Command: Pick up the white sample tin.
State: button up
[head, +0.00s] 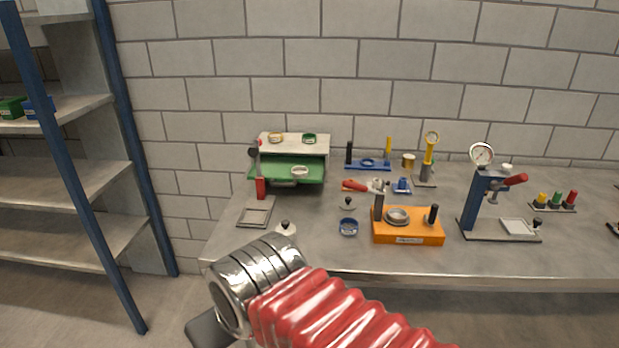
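A small round white tin (300,171), shaped like a shallow dish, sits on the green pulled-out drawer or tray (262,171) of a small cabinet at the left of the bench. It looks upright, and nothing touches it from above. My arm, with a red ribbed sleeve and metal rings, fills the bottom middle, in front of the bench edge and well short of the tin. The fingers of my gripper do not show.
Similar yellow (276,138) and green (309,138) tins stand on the cabinet top (293,147). A red-handled tool (260,188) stands by the drawer's left side.

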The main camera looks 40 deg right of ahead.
aim_at(299, 172)
jog(key=z, duration=0.2)
jog(key=i, duration=1)
jog(key=z, duration=0.05)
